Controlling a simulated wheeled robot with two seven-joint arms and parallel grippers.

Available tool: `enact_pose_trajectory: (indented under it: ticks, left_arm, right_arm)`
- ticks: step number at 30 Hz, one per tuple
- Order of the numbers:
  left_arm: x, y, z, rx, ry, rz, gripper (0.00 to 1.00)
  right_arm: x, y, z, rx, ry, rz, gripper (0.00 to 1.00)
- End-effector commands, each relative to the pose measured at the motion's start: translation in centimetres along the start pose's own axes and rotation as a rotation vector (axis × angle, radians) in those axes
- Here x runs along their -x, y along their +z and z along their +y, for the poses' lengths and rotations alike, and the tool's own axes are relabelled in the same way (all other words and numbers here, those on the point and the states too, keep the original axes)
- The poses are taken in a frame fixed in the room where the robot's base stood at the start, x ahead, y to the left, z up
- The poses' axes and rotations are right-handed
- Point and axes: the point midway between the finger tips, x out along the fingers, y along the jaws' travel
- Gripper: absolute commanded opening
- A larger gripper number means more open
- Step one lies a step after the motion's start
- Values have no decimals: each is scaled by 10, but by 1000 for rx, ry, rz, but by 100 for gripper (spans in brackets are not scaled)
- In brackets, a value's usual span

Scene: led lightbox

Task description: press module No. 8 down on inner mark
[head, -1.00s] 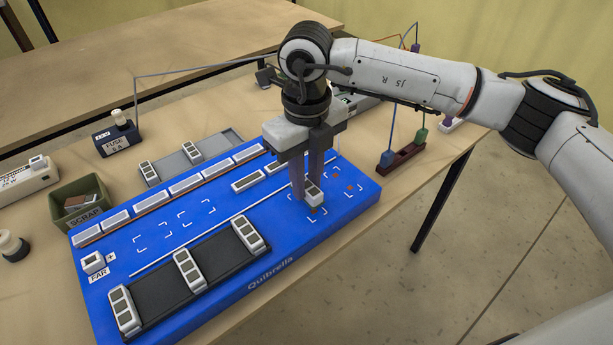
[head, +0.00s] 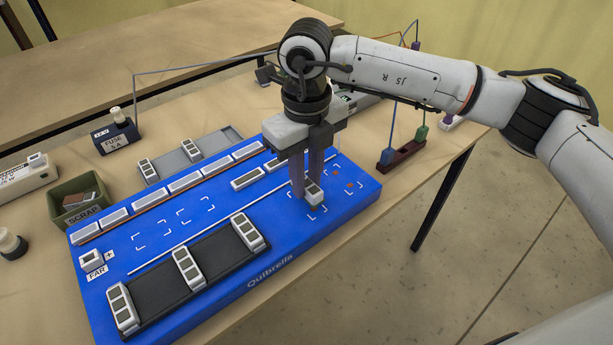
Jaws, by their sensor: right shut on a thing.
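My right gripper (head: 308,188) points down over the right part of the blue board (head: 265,268). It is shut on a small white-and-grey module (head: 314,195). The module sits low at the white corner marks near the board's front right; whether it touches the board I cannot tell. My left gripper is not in view.
A black tray (head: 212,285) on the board carries several modules. A row of white modules (head: 185,182) lines the back. A grey tray (head: 170,160), a scrap bin (head: 75,198) and a fuse box (head: 116,138) stand behind. Probes in a holder (head: 403,154) stand right.

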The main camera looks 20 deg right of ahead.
Motion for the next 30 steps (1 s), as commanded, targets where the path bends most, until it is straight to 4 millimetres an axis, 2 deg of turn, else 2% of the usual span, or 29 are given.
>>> enact_pose_trajectory:
  ticks: [30]
  left_arm:
    - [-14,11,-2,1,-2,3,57]
  right_arm:
    - [-20,0,0,0,0,0,0]
